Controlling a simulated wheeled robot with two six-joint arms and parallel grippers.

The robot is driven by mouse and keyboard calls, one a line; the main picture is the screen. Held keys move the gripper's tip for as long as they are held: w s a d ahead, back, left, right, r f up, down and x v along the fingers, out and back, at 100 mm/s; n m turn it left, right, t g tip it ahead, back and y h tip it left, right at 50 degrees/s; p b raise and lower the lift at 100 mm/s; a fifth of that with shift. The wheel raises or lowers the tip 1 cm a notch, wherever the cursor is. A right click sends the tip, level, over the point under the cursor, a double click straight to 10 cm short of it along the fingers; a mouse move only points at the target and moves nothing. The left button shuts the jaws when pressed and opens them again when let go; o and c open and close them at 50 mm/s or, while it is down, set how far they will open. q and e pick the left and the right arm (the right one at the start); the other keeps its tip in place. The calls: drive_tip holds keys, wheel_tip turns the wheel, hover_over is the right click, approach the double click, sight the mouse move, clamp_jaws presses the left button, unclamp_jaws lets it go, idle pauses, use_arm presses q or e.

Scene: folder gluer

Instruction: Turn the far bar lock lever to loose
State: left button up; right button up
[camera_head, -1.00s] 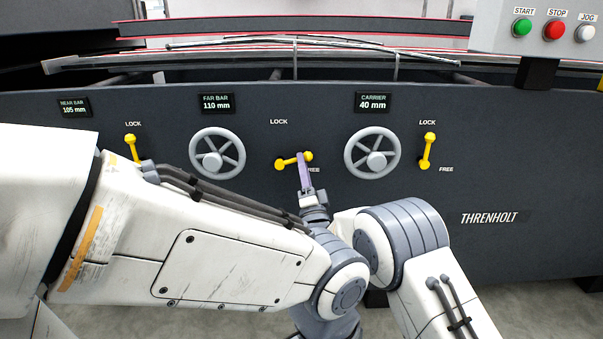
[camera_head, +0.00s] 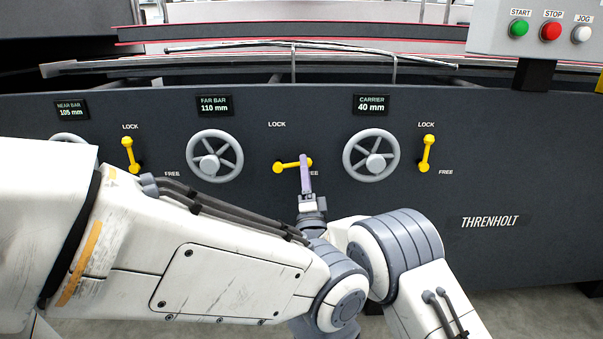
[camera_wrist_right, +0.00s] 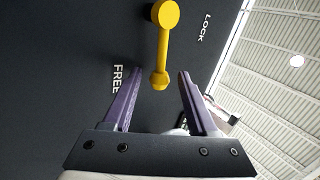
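The far bar lock lever (camera_head: 288,166) is the yellow lever in the middle of the dark panel, between the far bar and carrier handwheels. It lies about level, with its right end by the FREE label, partly covered by my gripper. My right gripper (camera_head: 305,160) is at that right end, its purple finger seen edge-on. In the right wrist view, the fingers of the right gripper (camera_wrist_right: 160,80) are open. The near end of the lever (camera_wrist_right: 163,48) lies between the fingertips, with a gap on both sides. My left gripper is not in view.
The far bar handwheel (camera_head: 215,156) and carrier handwheel (camera_head: 371,155) stand to either side. Two other yellow levers, left (camera_head: 128,155) and right (camera_head: 427,154), sit further out. A button box (camera_head: 550,35) is at top right. My white arm covers the lower left.

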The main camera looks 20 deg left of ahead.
drive_tip(key=shift+s+a, duration=0.1)
drive_tip(key=shift+a, duration=0.1)
drive_tip(key=shift+f, duration=0.1)
drive_tip(key=b+v, duration=0.4)
drive_tip(key=v, duration=0.6)
drive_tip(key=shift+d, duration=0.15)
drive_tip(key=shift+s+f, duration=0.1)
drive_tip(key=shift+s, duration=0.05)
